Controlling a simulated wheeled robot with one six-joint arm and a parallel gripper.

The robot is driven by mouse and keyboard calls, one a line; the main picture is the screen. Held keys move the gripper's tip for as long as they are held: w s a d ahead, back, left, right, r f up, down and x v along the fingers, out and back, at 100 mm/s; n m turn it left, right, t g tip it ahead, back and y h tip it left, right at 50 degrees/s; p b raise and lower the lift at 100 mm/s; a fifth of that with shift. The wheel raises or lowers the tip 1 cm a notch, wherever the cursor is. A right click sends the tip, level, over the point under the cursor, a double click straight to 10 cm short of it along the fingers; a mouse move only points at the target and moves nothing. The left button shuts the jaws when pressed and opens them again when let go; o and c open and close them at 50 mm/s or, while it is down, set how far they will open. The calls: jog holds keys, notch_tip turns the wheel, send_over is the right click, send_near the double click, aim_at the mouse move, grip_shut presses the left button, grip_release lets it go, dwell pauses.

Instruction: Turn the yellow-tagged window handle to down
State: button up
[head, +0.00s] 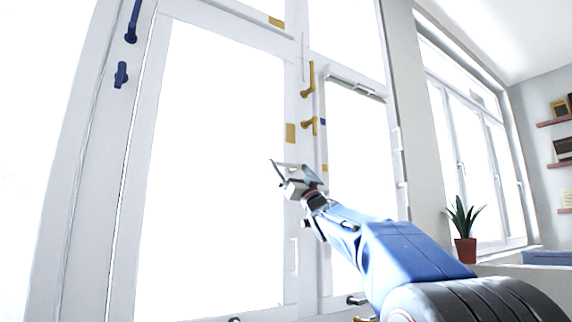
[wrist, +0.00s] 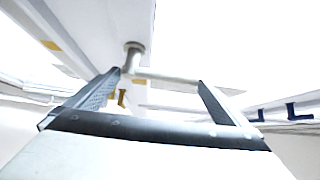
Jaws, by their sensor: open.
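The yellow tag (head: 290,133) is on the white frame upright between the two panes, just above my gripper (head: 296,170) in the head view. A silver lever handle (wrist: 170,76) shows in the wrist view, with its round mount (wrist: 133,50) on the frame. Its lever lies roughly horizontal and runs across the space between the fingertips. My gripper (wrist: 159,79) is open, with one finger on each side of the lever. I cannot tell whether a finger touches it. In the head view the handle is mostly hidden behind the gripper.
Two gold handles (head: 309,80) (head: 309,125) sit above on the frame. Blue handles (head: 132,22) (head: 121,75) are at the far left. A potted plant (head: 465,249) stands at right.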

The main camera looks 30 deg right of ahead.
aim_at(287, 165)
jog(key=shift+x, duration=1.8)
jog(key=shift+c, duration=0.3)
jog(key=c, duration=1.1)
